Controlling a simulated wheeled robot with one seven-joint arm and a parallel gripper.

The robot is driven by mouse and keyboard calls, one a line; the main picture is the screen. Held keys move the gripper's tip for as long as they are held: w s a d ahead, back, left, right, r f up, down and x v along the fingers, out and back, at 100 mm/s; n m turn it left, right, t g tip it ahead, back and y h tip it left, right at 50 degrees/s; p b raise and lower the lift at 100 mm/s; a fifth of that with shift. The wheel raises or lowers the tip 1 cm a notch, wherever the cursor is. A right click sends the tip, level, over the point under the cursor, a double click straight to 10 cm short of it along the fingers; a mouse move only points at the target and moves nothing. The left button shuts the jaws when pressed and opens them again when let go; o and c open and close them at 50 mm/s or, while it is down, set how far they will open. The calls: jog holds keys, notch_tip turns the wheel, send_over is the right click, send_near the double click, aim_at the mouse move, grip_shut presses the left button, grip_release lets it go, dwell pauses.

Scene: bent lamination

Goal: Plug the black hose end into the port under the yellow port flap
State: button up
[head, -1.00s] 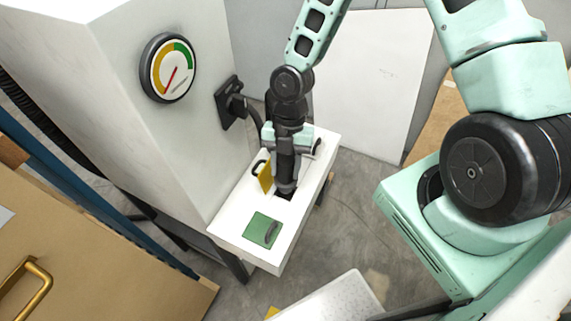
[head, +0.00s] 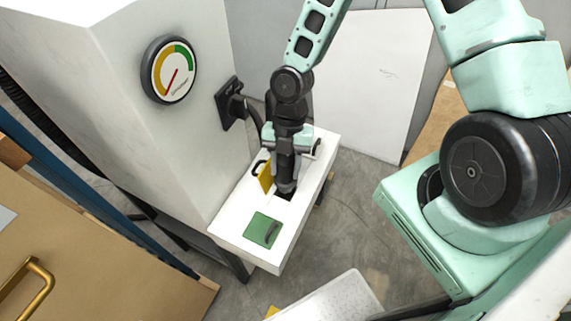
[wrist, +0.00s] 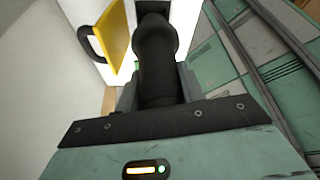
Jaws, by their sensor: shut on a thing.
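The black hose end (head: 286,172) hangs upright below my gripper (head: 284,150), which is shut on it. Its lower tip is at the dark port opening (head: 284,194) in the white box top; I cannot tell how deep it sits. The yellow port flap (head: 265,177) stands open just left of the hose end. In the wrist view the hose end (wrist: 157,62) runs away from my gripper (wrist: 156,95) towards the white surface, with the yellow flap (wrist: 112,38) and its black handle at its left. The port is mostly hidden there by the hose end.
A closed green flap (head: 263,229) with a dark handle lies on the near part of the white box (head: 234,229). A tall white cabinet with a round gauge (head: 169,69) stands at the left. A black wall fitting (head: 230,103) carries the hose.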

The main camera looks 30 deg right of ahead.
aim_at(285, 180)
jog(key=shift+f, duration=0.1)
dwell(0.3)
jog(key=shift+f+b, duration=0.95)
jog(key=shift+f, duration=0.3)
jog(key=shift+f+b, duration=0.5)
jog(key=shift+f, duration=0.2)
jog(key=shift+f, duration=0.1)
jog(key=shift+f+b, duration=0.7)
jog(key=shift+f, duration=0.2)
jog(key=o, duration=1)
jog(key=shift+r, duration=0.1)
jog(key=shift+c, duration=0.2)
